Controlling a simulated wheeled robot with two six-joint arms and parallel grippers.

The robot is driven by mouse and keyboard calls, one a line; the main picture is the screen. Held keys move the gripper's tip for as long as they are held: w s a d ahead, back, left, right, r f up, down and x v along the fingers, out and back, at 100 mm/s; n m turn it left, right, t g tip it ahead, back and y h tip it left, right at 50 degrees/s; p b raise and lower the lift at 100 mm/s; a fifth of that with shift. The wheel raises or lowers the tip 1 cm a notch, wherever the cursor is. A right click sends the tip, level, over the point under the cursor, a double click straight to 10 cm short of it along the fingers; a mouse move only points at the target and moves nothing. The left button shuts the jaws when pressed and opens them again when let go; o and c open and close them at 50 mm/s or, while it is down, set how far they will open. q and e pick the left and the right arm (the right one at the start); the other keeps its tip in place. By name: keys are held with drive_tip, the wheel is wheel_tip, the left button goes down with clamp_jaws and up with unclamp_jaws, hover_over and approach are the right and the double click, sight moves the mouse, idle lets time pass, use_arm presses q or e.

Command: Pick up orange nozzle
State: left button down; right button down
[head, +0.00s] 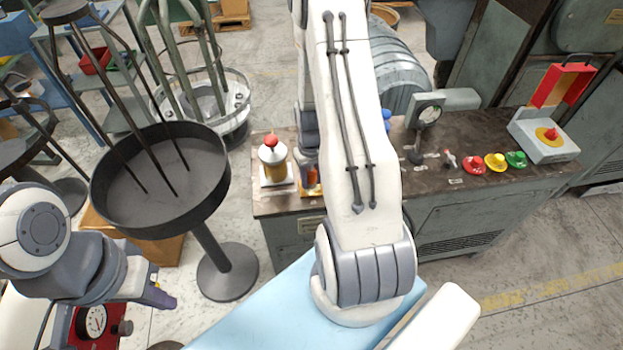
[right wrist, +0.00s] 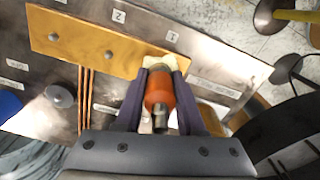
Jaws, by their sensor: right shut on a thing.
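In the right wrist view, the orange nozzle (right wrist: 159,92) has an orange body and a metal tip pointing towards the camera. My right gripper (right wrist: 161,75) is shut on it, with one dark purple finger on each side. The nozzle is over the lower edge of a yellow-orange plate (right wrist: 95,42); I cannot tell if it touches the plate. In the head view my right arm hides the nozzle and most of the right gripper. My left gripper (head: 158,297) is at the lower left, far from the bench; its fingers are too unclear to judge.
The dark bench top (head: 460,205) holds an oil bottle (head: 273,160), red, yellow and green knobs (head: 495,162) and a red-and-grey box (head: 545,135). A round black tray stand (head: 165,205) stands left of the bench. A blue surface (head: 265,315) lies in front.

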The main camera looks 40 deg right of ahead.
sight(311, 170)
drive_tip(key=shift+r, duration=0.45)
wheel_tip(311, 170, up, 2)
drive_tip(key=shift+w+r, duration=0.1)
drive_tip(key=shift+r, duration=0.15)
drive_tip(key=s+d+r+b, duration=0.2)
drive_tip(key=s+d+r, duration=0.3)
drive_tip(key=s, duration=0.5)
wheel_tip(311, 170, up, 2)
drive_tip(key=shift+s+d+r, duration=0.15)
drive_tip(key=shift+s+d, duration=0.05)
drive_tip(key=shift+s, duration=0.1)
